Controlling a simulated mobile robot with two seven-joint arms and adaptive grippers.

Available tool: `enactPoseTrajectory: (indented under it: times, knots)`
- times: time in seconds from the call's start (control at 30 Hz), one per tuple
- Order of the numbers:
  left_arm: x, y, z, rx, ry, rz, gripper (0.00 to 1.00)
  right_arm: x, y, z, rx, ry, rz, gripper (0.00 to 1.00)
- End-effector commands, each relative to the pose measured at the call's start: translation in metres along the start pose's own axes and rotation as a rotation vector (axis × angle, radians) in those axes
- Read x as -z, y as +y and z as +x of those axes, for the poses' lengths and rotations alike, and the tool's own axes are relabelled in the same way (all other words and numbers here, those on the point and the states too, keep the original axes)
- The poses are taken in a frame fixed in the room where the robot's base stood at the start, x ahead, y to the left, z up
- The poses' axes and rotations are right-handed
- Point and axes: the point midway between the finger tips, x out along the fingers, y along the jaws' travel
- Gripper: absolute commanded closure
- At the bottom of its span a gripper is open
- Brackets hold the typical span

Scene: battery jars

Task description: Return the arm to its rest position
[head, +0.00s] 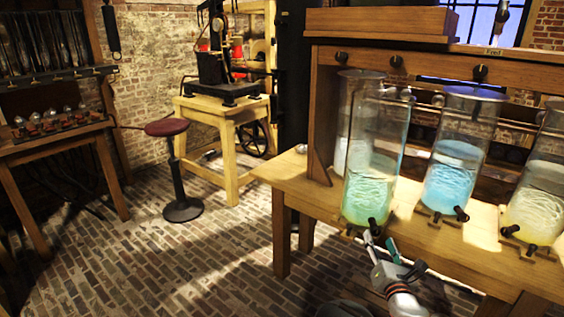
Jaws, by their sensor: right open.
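My right gripper (380,242) shows at the bottom, right of centre, with its arm coming up from the lower edge. Its two fingers are apart and nothing shows between them. It is in front of the wooden table's front edge, just below the jar with green contents (366,190). Whether it touches the table cannot be told. A jar with blue contents (452,170) and a jar with pale yellow contents (538,200) stand to the right, all upright on the wooden table (290,172). My left gripper is not in view.
A round red-topped stool (167,127) stands on the brick floor (150,250) at left centre. A side table with glass bulbs (55,145) is at far left. A light wooden stand (225,107) bears a dark machine.

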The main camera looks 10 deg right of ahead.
Motion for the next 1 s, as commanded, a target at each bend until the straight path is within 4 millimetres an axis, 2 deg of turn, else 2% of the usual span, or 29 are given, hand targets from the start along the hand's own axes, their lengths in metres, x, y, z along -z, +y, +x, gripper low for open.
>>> enactPoseTrajectory:
  times: [0.07, 0.17, 0.27, 0.4, 0.47, 0.5, 0.6, 0.7, 0.83, 0.9, 1.0]
  knots:
    - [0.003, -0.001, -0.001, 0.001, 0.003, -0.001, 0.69, 0.007, 0.001, -0.008, 0.0, 0.019, 0.056, 0.51]
    - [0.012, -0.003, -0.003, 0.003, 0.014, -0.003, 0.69, 0.029, 0.003, -0.035, 0.008, 0.078, 0.246, 0.51]
    - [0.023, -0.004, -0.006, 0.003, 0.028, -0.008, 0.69, 0.063, 0.007, -0.081, 0.043, 0.177, 0.562, 0.51]
    - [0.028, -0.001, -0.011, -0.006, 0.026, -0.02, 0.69, 0.114, 0.017, -0.163, 0.17, 0.329, 1.082, 0.51]
    - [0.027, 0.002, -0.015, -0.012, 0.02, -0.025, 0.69, 0.132, 0.022, -0.2, 0.249, 0.385, 1.3, 0.51]
    - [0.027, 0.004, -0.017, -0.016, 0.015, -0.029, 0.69, 0.142, 0.027, -0.225, 0.309, 0.418, 1.441, 0.51]
    - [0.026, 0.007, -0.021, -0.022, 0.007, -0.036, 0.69, 0.164, 0.038, -0.283, 0.475, 0.478, 1.759, 0.51]
    - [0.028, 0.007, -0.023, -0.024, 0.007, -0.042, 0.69, 0.176, 0.05, -0.331, 0.635, 0.506, 2.009, 0.51]
    - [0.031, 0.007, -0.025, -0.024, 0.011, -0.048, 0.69, 0.184, 0.06, -0.37, 0.786, 0.511, 2.211, 0.51]
    - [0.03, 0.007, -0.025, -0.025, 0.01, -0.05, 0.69, 0.186, 0.064, -0.381, 0.831, 0.51, 2.265, 0.51]
    - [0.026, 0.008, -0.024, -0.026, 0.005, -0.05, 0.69, 0.187, 0.065, -0.386, 0.855, 0.508, 2.296, 0.51]
